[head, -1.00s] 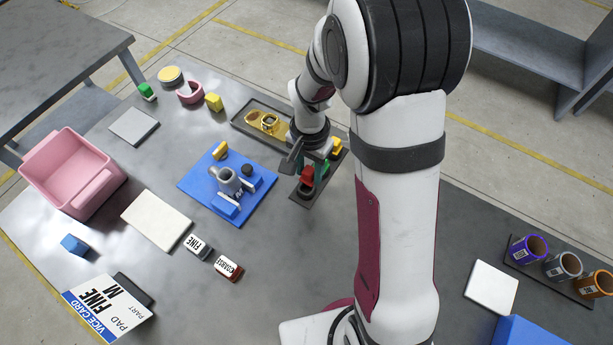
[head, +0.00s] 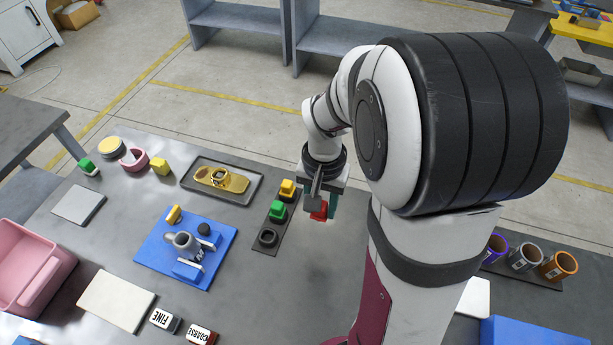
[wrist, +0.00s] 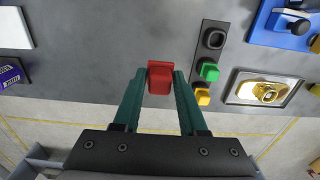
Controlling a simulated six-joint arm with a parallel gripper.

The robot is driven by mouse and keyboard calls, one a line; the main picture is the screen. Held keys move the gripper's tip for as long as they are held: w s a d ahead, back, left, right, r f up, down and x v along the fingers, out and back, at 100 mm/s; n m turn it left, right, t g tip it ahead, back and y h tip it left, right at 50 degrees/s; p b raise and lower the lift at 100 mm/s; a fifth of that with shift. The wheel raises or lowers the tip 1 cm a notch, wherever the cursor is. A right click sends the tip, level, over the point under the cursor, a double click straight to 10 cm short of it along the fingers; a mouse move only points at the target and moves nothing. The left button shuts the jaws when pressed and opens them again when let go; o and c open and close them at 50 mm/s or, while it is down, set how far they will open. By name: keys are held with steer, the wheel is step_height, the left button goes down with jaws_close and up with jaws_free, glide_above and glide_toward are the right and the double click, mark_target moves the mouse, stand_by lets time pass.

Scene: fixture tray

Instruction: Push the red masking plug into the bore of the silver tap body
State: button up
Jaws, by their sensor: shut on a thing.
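My gripper (wrist: 160,82) is shut on the red masking plug (wrist: 160,76), held between the green fingertips above the bare table. The red plug (head: 319,211) also shows in the head view, just right of the plug rack. The silver tap body (head: 182,241) sits in the blue fixture (head: 152,250) to the left, apart from my gripper. Its bore cannot be made out clearly. The dark plug rack (head: 262,243) holds a yellow plug (head: 288,188), a green plug (head: 277,210) and an empty black ring seat (head: 268,236) at its near end.
A dark tray (head: 211,198) with a gold tap part (head: 222,178) lies behind the fixture. A pink bin (head: 22,272), a white pad (head: 117,300) and FINE and COARSE blocks (head: 164,320) stand left and near. Cups (head: 525,252) stand at the right. The table between rack and fixture is clear.

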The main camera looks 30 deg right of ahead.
steer(key=w+a+r+n, duration=0.1)
steer(key=w+a+n, duration=0.1)
steer(key=w+a, duration=0.35)
steer(key=w+a+r+n, duration=0.1)
steer(key=w+a+n, duration=0.15)
steer(key=a, duration=0.65)
steer(key=a+f+n, duration=0.1)
steer(key=a+f, duration=0.1)
steer(key=a, duration=1)
steer(key=shift+w+a+f, duration=0.25)
steer(key=shift+w+a, duration=0.05)
steer(key=shift+w, duration=0.15)
steer(key=shift+f+n, duration=0.25)
steer(key=shift+f, duration=0.75)
steer(key=shift+f, duration=0.4)
